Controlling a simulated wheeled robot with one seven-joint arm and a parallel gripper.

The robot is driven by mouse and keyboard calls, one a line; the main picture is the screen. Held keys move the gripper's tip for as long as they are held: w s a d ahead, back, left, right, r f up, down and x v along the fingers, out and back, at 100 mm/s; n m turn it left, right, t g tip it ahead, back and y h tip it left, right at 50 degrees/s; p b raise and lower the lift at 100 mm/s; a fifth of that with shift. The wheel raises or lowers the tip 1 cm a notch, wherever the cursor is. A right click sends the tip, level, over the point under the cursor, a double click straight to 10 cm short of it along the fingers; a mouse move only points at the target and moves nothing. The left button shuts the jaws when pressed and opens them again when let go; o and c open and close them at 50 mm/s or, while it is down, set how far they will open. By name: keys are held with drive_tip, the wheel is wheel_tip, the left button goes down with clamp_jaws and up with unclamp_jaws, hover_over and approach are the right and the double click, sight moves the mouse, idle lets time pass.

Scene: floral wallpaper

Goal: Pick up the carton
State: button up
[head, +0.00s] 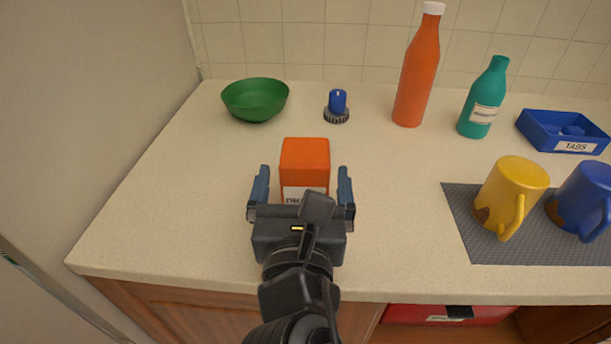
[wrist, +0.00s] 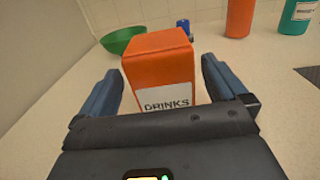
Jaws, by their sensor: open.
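The carton (head: 305,160) is an orange box with a white label, standing upright on the pale counter. In the wrist view the carton (wrist: 158,66) shows its label reading DRINKS. My gripper (head: 304,186) is open, with one blue finger to the left of the carton and one to the right. In the wrist view my gripper (wrist: 160,85) shows a gap between each finger and the carton's sides. The lower part of the carton is hidden by my gripper in the head view.
Behind the carton stand a green bowl (head: 254,101), a blue-topped item (head: 337,104), an orange bottle (head: 416,75) and a teal bottle (head: 482,98). A blue tray (head: 540,134) labelled TABS is at right. Yellow (head: 517,184) and blue (head: 585,197) mugs stand on a grey mat (head: 480,250).

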drive_tip(key=shift+w+d+f, duration=0.1)
drive_tip(key=shift+w+f, duration=0.05)
drive_tip(key=shift+w, duration=1.05)
drive_tip(key=shift+w+f, duration=0.15)
drive_tip(key=shift+w, duration=1)
drive_tip(key=shift+c, duration=0.5)
drive_tip(key=c, duration=1.2)
drive_tip(key=shift+r, duration=0.1)
